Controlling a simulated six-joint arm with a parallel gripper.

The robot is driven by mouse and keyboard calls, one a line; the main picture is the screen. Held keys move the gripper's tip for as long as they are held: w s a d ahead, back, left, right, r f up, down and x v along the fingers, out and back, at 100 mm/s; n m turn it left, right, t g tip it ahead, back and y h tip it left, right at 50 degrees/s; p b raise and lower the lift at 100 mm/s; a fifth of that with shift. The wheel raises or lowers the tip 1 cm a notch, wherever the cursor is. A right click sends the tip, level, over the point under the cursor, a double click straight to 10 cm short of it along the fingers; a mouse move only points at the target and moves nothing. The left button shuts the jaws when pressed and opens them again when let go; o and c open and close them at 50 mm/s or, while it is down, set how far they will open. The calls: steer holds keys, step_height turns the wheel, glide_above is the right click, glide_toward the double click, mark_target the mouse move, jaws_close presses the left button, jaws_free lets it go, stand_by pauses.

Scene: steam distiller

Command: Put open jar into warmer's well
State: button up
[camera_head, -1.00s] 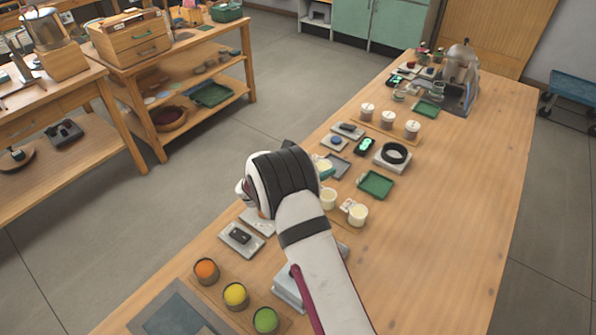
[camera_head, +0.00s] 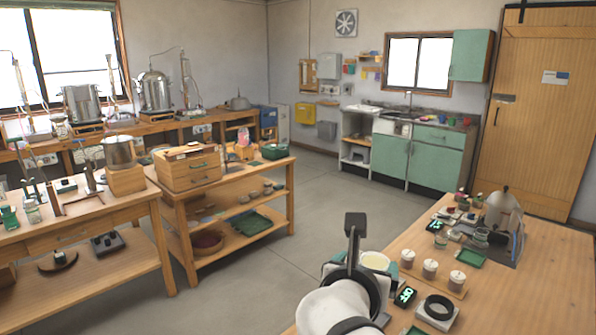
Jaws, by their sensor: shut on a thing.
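My gripper (camera_head: 361,262) is at the lower middle, seen from behind, and is shut on an open jar (camera_head: 375,261). The jar's round top shows a pale cream surface; its lower part is hidden behind the gripper and wrist. The jar looks upright and appears held above the table. The warmer (camera_head: 438,311) is a light square block with a black ring around its well, to the right of and nearer than the jar. I see nothing standing in the well.
A small black unit with a green display (camera_head: 405,296) sits left of the warmer. A green tray (camera_head: 471,258) and a metal distiller (camera_head: 502,210) are farther back. The table's right side is clear.

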mark_target(366, 264)
steer(key=shift+s+a+r+n+y, duration=0.2)
steer(key=shift+s+r+n+y, duration=0.05)
steer(key=shift+s+r, duration=0.4)
steer(key=shift+s+a+r+n+y, duration=0.2)
steer(key=shift+s+r+n+y, duration=0.05)
steer(key=shift+s+r, duration=0.3)
steer(key=w+d+f+m+g+h, duration=0.1)
steer(key=w+d+f+m+h, duration=0.15)
steer(key=w+f, duration=0.45)
steer(key=w+d+f+m+g+h, duration=0.1)
steer(key=w+d+f, duration=0.15)
steer(key=f, duration=0.85)
steer(key=w+d+f+m+g+h, duration=0.1)
steer(key=w+d+f+m+h, duration=0.15)
steer(key=w+f, duration=0.45)
steer(key=w+a+f, duration=0.1)
steer(key=a+f, duration=0.2)
steer(key=w+a+f, duration=0.1)
steer(key=a+f, duration=0.2)
steer(key=w+a+f, duration=0.1)
steer(key=a+f, duration=0.2)
steer(key=shift+w, duration=0.1)
steer(key=f, duration=0.4)
steer(key=shift+a+f, duration=0.1)
steer(key=shift+a, duration=0.1)
steer(key=shift+f, duration=0.15)
steer(key=o, duration=1.1)
steer(key=shift+o, duration=0.2)
